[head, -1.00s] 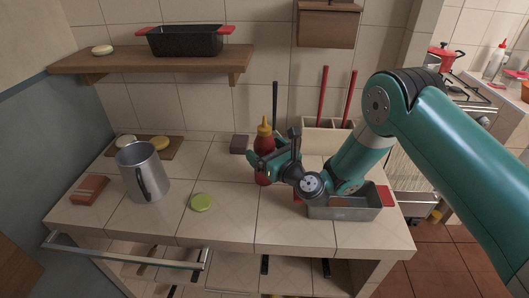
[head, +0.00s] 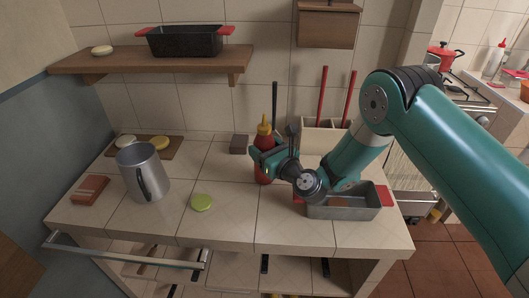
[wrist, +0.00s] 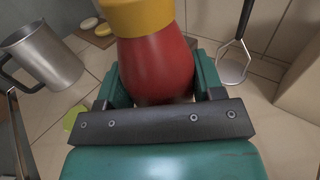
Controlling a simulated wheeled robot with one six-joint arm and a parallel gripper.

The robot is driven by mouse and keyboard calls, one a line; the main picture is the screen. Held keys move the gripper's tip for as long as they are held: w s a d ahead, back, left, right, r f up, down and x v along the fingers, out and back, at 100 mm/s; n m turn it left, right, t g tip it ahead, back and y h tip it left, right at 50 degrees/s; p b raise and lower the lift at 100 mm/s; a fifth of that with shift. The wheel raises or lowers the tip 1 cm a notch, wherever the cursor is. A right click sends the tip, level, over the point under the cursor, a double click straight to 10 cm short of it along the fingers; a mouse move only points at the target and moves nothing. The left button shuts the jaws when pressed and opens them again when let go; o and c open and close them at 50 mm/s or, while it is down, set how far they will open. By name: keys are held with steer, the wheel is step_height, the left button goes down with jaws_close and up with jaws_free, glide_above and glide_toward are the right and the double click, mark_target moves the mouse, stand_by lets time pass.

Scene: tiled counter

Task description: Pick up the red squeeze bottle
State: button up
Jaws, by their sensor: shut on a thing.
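The red squeeze bottle (head: 264,142) with a yellow cap stands upright on the tiled counter, toward the back. In the wrist view the bottle (wrist: 156,65) fills the space between the two jaws. My gripper (head: 263,160) is shut on the bottle's body from the right side. The bottle's base is partly hidden by the gripper in the wrist view, and I cannot tell whether it touches the counter.
A metal pan (head: 345,208) sits under my arm at right. A dark block (head: 240,144) and a utensil holder (head: 322,137) stand behind. The front middle of the counter is clear.

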step_height(320, 180, up, 20)
steer(key=shift+f+p, duration=0.15)
steer(key=shift+p, duration=0.7)
steer(key=o, duration=0.4)
